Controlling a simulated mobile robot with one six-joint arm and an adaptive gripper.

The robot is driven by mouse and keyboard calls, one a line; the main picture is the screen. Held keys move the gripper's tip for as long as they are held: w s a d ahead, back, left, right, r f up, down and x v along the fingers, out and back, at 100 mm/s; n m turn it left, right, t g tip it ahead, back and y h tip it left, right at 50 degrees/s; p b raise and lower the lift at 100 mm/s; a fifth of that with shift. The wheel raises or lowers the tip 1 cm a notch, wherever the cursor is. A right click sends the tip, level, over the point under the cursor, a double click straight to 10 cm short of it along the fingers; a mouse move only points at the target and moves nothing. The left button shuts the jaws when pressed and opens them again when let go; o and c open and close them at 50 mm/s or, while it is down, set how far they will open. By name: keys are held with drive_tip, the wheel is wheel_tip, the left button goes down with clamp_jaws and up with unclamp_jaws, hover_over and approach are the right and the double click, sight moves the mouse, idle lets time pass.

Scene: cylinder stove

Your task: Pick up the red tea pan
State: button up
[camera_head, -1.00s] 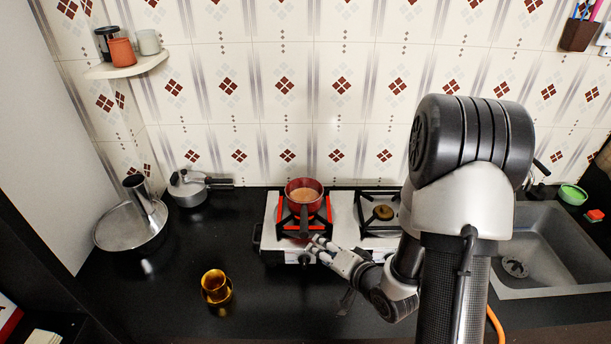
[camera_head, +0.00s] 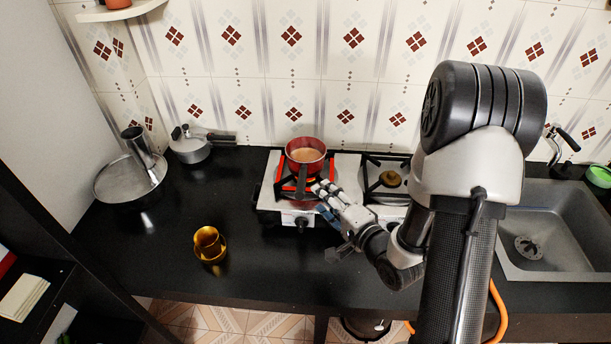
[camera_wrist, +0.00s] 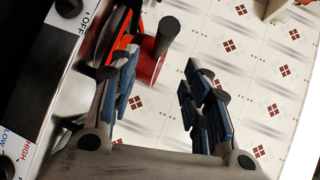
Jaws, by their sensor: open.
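The red tea pan (camera_head: 306,166) stands upright on the left burner of the stove, with brown liquid inside. Its dark handle (camera_head: 303,181) points toward the front of the counter. My gripper (camera_head: 321,198) is open and empty, just to the right of the handle's end. In the wrist view the open fingers (camera_wrist: 160,72) show with blue pads. The red pan (camera_wrist: 148,67) is partly hidden behind the left finger there, and its dark handle (camera_wrist: 167,33) shows beyond the fingertips, nearer the left one. I cannot tell whether a finger touches it.
The stove (camera_head: 345,178) has a black grate and an empty right burner. A golden cup (camera_head: 208,241) on a saucer stands at the front left. The sink (camera_head: 560,215) is at the right.

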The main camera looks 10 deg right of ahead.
approach(303, 173)
drive_tip(key=w+a+f, duration=0.2)
drive_tip(key=w, duration=0.2)
drive_tip(key=shift+d+b+x, duration=0.15)
drive_tip(key=shift+b+x, duration=0.25)
drive_tip(key=shift+x, duration=0.95)
drive_tip(key=shift+d+b+x, duration=0.1)
drive_tip(key=shift+b+x, duration=0.3)
drive_tip(key=shift+x, duration=0.95)
drive_tip(key=shift+f, duration=0.1)
clamp_jaws()
drive_tip(key=shift+w, duration=0.15)
